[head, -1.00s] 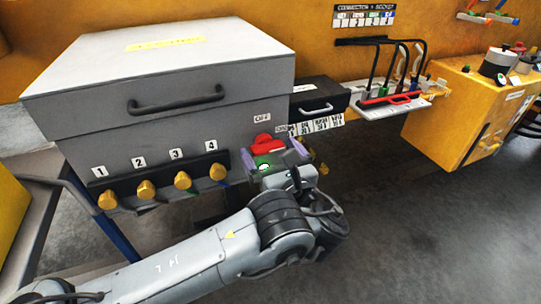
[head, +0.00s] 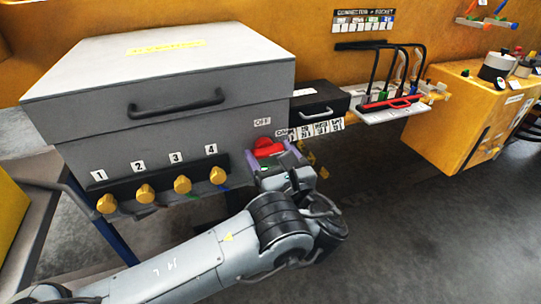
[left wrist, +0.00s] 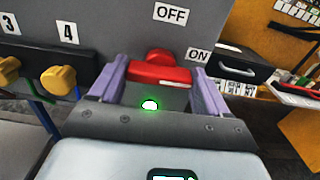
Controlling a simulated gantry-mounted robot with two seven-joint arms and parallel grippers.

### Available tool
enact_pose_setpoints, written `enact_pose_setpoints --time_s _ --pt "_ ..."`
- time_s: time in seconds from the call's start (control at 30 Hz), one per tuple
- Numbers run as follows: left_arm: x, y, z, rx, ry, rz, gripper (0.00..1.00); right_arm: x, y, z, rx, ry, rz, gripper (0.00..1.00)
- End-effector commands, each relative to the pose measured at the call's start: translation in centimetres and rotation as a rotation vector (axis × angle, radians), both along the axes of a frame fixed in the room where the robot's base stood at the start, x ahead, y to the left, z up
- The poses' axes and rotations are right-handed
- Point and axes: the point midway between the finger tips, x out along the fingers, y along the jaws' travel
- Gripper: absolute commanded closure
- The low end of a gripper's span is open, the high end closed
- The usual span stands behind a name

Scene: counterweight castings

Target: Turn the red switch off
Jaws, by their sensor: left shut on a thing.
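The red switch (head: 266,147) is on the front of the grey box, at its right end. In the left wrist view the red switch (left wrist: 160,72) lies between my gripper's two purple fingers, below the OFF label (left wrist: 171,14) and left of the ON label (left wrist: 197,55). My left gripper (head: 269,155) is shut on the switch, one finger at each side; it fills the lower part of the left wrist view (left wrist: 158,85). A green light (left wrist: 150,104) glows just below the switch. My right gripper is not in view.
Yellow knobs numbered 1 to 4 stick out along the box front, such as knob 4 (head: 217,173). A black drawer unit (head: 319,101) and a white rack (head: 395,110) with black hooped handles stand to the right. Open floor (head: 430,220) lies at the lower right.

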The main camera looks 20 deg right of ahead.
Motion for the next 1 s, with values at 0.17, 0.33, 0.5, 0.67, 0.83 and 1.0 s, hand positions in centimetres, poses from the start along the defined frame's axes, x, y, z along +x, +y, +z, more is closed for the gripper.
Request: enact_pose_setpoints --time_s 0.17,0.33,0.5,0.67,0.83,1.0 --pt "0.0 0.0 -0.2 -0.070 -0.001 0.001 0.54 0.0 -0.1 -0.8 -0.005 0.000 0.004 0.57" --pt "0.0 0.1 -0.3 -0.187 -0.001 0.001 0.54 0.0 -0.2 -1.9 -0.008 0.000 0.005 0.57" --pt "0.0 0.1 -0.4 -0.340 -0.003 0.001 0.54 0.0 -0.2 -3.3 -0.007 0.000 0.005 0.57" --pt "0.0 0.1 -0.4 -0.493 -0.003 0.001 0.54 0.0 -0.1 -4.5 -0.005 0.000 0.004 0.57" --pt "0.0 0.1 -0.4 -0.656 -0.003 0.001 0.54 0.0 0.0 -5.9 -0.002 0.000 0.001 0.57" --pt "0.0 0.1 -0.4 -0.817 -0.004 0.000 0.54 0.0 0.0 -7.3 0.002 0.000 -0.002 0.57"
